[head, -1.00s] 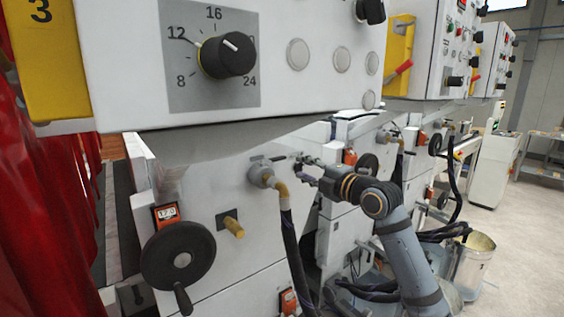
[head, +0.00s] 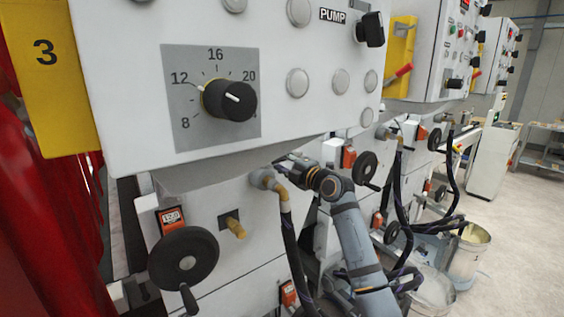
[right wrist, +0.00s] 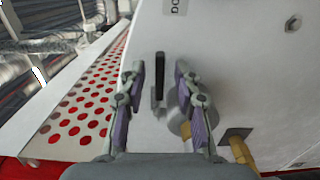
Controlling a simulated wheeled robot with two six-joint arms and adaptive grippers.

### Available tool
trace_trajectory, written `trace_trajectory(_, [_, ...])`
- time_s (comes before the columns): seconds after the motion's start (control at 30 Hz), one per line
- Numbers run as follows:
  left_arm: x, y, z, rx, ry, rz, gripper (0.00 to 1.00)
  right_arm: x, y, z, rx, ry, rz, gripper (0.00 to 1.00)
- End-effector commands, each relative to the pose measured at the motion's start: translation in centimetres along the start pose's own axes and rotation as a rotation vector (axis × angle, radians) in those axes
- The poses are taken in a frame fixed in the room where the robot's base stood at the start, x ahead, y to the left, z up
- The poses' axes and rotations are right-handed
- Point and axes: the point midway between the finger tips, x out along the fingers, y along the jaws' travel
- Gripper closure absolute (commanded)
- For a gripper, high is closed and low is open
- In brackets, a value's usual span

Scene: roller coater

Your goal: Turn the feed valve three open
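The feed valve on the machine marked 3 is a grey fitting (head: 262,178) with a brass elbow (head: 278,191) and a dark hose running down. Its black lever (right wrist: 160,83) shows in the right wrist view, pointing up the picture, with the grey valve body (right wrist: 181,121) close to its lower end. My right gripper (right wrist: 160,68) is open, with one finger on each side of the lever and visible gaps between. In the head view my right gripper (head: 290,160) is at the valve and the lever cannot be made out. My left gripper is not in view.
Above the valve is a control panel with a black dial (head: 230,99). A black handwheel (head: 186,257) and a brass stub (head: 234,227) are left of and below it. A perforated red-and-white plate (right wrist: 85,105) shows left of the fingers. Buckets (head: 469,250) stand at right.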

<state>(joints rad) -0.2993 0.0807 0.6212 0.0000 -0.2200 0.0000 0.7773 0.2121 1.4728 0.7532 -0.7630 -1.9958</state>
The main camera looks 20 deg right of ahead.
Motion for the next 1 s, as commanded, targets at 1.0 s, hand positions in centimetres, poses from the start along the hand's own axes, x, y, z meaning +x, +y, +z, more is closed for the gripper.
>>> trace_trajectory(1.0, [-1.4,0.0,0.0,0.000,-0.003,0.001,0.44,-0.8,-0.1,-0.3,0.002,-0.129,-0.003,1.00])
